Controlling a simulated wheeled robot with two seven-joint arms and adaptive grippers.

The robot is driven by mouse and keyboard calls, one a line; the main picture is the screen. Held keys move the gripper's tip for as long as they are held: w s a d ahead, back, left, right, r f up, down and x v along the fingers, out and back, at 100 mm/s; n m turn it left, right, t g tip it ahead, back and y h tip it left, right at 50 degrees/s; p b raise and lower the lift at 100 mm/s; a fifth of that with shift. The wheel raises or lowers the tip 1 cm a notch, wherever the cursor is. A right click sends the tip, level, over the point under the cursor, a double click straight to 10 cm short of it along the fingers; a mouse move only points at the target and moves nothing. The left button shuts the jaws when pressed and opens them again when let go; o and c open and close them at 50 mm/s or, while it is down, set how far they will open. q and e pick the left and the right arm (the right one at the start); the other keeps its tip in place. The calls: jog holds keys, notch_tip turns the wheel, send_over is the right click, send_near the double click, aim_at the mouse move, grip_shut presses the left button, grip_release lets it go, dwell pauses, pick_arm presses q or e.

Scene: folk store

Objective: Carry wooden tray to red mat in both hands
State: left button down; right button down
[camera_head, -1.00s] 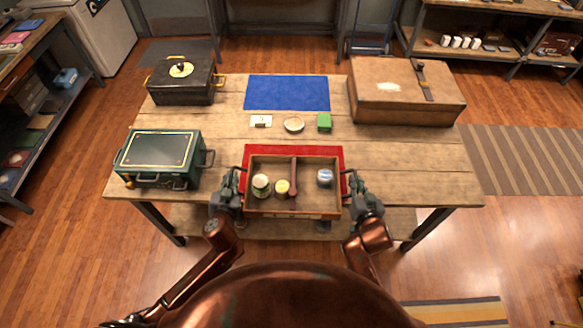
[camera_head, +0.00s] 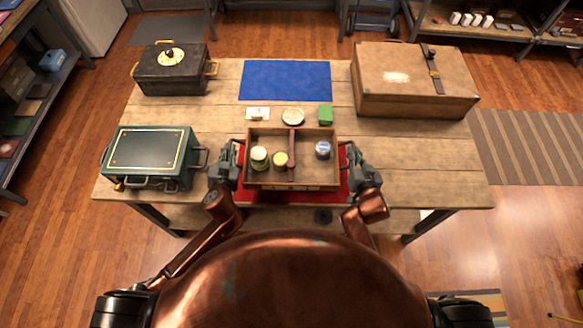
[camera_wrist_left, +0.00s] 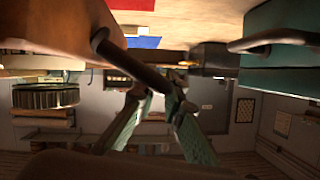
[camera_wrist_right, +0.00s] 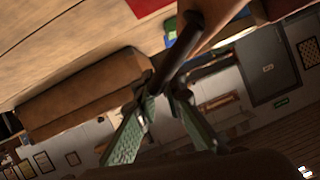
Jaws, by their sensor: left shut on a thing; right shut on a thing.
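The wooden tray (camera_head: 268,186) is over the red mat (camera_head: 343,189) at the table's near edge. The mat shows at the tray's sides and front; its far edge is hidden. I cannot tell whether the tray touches it. The tray has a central bar handle (camera_head: 292,146), two cans at left and a blue-and-white tin (camera_head: 323,150) at right. My left gripper (camera_head: 230,163) is shut on the tray's left handle (camera_wrist_left: 130,62). My right gripper (camera_head: 354,166) is shut on its right handle (camera_wrist_right: 178,55).
A green case (camera_head: 150,152) stands left of my left gripper. A black box (camera_head: 173,75), a blue mat (camera_head: 285,80) and a brown case (camera_head: 405,85) are farther back. A white card (camera_head: 257,113), a round dish (camera_head: 293,115) and a green block (camera_head: 325,116) lie just behind the tray.

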pick_arm(q)
jog(key=shift+w+d+r, duration=0.1)
jog(key=shift+d+r, duration=0.05)
jog(key=shift+d, duration=0.05)
pick_arm(e)
jog(key=shift+r, duration=0.1)
